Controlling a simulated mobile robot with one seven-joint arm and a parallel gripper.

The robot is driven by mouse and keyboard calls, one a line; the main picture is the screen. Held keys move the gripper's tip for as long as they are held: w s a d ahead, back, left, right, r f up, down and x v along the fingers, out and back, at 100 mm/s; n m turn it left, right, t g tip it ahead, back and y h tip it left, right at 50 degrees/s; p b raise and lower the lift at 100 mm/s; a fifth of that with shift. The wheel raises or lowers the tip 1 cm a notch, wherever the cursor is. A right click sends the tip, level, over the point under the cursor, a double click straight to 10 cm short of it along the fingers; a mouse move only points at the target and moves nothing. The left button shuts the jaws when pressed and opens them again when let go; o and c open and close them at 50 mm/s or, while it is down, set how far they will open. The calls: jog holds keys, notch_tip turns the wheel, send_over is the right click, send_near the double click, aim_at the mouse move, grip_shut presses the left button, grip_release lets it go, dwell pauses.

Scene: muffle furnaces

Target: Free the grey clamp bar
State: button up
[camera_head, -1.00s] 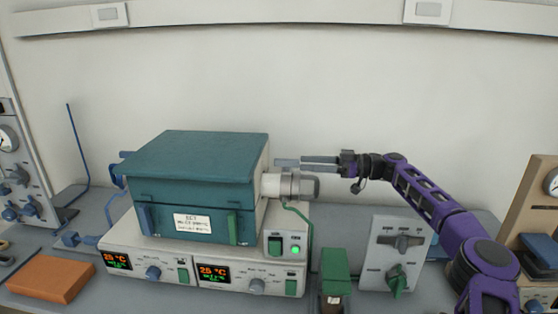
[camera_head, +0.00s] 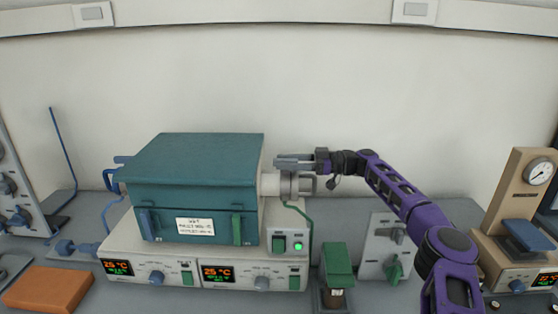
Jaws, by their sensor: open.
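My gripper (camera_head: 282,162) points left, with its fingers apart and nothing seen between them. It is beside the right side of the teal furnace (camera_head: 190,190), just above a pale cylindrical port (camera_head: 268,184) that sticks out of that side. Grey clamp-like metal parts (camera_head: 303,184) sit around the port's outer end; the gripper partly overlaps them in view, and I cannot tell if it touches them. A grey bar-shaped handle (camera_head: 391,235) also shows on the upright pale panel at right, partly behind my arm. I cannot tell for sure which one is the clamp bar.
The furnace stands on a pale control base (camera_head: 135,277) with lit displays. A green tube runs down from the port. A green-topped block (camera_head: 337,259) stands in front of the panel (camera_head: 372,258). An orange block (camera_head: 48,288) lies at left, a gauge stand (camera_head: 515,200) at right.

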jog(key=shift+a, duration=0.2)
grip_shut()
dwell(0.3)
